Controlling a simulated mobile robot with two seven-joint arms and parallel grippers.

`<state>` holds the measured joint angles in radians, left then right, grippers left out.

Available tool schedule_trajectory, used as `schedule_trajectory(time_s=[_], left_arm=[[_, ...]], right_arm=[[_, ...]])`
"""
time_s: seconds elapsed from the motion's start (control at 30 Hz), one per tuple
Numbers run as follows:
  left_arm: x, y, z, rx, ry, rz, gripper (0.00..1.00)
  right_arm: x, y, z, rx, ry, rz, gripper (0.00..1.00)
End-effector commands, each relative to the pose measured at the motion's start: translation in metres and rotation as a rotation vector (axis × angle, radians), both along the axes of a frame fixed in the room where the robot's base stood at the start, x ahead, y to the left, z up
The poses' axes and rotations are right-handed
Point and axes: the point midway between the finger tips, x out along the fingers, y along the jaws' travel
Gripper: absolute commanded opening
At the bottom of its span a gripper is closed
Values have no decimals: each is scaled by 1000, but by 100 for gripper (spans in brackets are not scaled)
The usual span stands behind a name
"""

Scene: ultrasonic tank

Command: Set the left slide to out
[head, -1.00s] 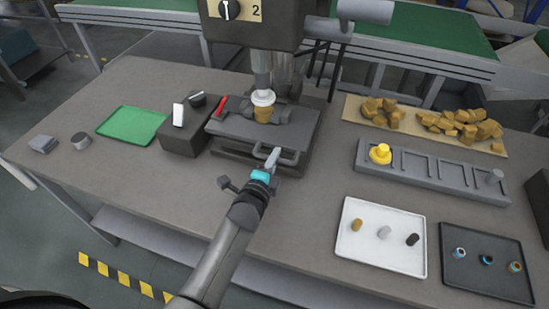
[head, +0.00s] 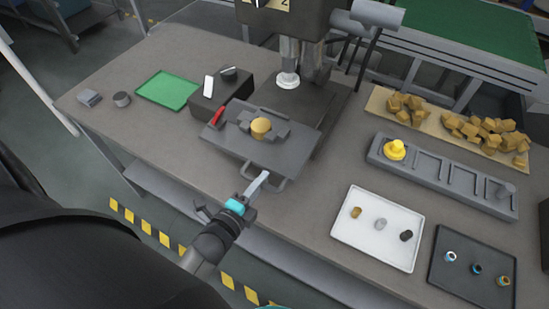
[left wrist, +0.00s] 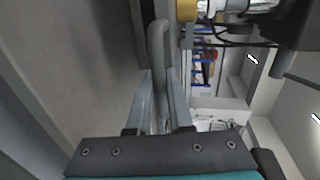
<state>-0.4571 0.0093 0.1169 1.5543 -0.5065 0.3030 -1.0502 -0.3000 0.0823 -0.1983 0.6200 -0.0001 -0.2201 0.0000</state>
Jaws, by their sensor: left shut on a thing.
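The left slide is a flat grey plate (head: 235,140) with a looped handle (head: 291,180) on its front edge. It sticks out in front of the machine. A tan round part (head: 261,127) sits in the fixture on it, clear of the machine's white-tipped tool (head: 288,82), which is behind it. My left gripper (head: 262,178) is shut on the handle. In the left wrist view, the handle bar (left wrist: 160,60) runs between its fingers (left wrist: 158,100). My right gripper is not in view.
A dark box (head: 218,97) with a white card stands left of the slide, near a red lever (head: 218,115). A green mat (head: 168,91) lies farther left. A grey rack (head: 430,170), white tray (head: 375,255) and dark tray (head: 470,285) are at right.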

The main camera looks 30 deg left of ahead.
Motion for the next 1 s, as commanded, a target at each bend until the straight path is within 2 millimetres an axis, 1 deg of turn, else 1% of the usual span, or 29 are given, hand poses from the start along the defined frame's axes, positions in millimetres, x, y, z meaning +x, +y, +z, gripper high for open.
schedule_trajectory(time_s=[0.03, 0.1, 0.3, 0.5, 0.8, 0.83, 1.0], left_arm=[[-11, 0, 0, -1, 4, 1, 0], [-21, 0, 0, -2, 2, 1, 0], [-41, 1, 0, -1, 0, 1, 0], [-47, 2, 0, 0, 0, 1, 0], [-48, 2, -1, 0, 2, 1, 0], [-48, 2, -1, 0, 2, 1, 21], [-48, 2, -1, 0, 2, 1, 40]], right_arm=[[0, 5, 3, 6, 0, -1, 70], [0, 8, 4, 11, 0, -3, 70], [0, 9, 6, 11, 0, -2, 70], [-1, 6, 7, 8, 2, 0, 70], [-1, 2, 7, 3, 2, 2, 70], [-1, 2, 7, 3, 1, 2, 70], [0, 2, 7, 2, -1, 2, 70]])
